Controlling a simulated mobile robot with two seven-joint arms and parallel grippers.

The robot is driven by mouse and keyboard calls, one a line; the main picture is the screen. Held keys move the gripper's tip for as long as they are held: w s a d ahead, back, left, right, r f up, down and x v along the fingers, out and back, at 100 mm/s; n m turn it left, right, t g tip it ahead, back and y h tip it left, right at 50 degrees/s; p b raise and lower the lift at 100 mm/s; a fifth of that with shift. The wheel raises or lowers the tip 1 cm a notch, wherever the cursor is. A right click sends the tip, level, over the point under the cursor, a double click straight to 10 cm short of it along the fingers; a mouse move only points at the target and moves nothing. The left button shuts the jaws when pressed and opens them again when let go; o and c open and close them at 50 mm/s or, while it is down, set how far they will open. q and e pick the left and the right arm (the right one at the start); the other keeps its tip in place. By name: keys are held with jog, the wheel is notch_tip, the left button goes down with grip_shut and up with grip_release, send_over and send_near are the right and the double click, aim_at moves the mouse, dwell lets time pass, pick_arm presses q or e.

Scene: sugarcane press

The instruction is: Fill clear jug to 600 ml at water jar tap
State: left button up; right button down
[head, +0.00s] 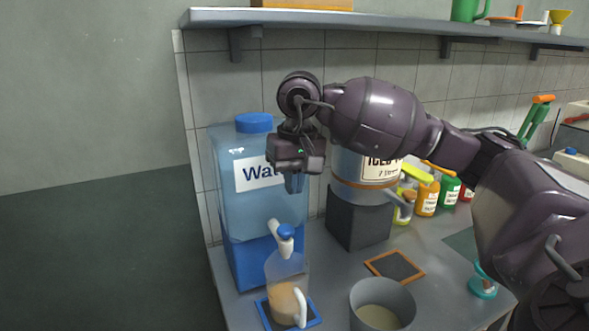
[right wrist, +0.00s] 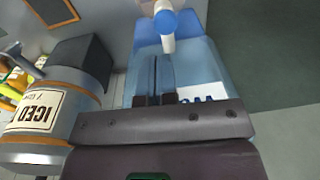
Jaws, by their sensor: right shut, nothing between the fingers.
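The water jar (head: 262,175) is a clear blue container with a blue cap, a partly covered white label and a blue base. Its white tap with a blue knob (head: 286,231) sticks out at the front and also shows in the right wrist view (right wrist: 165,22). The clear jug (head: 287,272) stands upright under the tap on a blue-edged mat (head: 263,313). It holds tan liquid in its lower part; its scale is unreadable. My right gripper (head: 296,184) is shut and empty, fingers pointing down, in front of the jar's label and above the tap. My left gripper is out of view.
A silver iced-drink dispenser (head: 355,185) stands on a dark block (head: 358,222) right of the jar. A grey pot (head: 382,302) with beige liquid stands right of the jug. An orange-edged mat (head: 396,266) lies behind it. Several bottles (head: 427,197) stand farther right. A shelf (head: 390,24) runs above.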

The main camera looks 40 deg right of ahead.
aim_at(290, 230)
jog(key=f, duration=0.7)
jog(key=shift+w+a+f, duration=0.15)
jog(key=shift+w+f, duration=0.05)
jog(key=shift+f, duration=0.7)
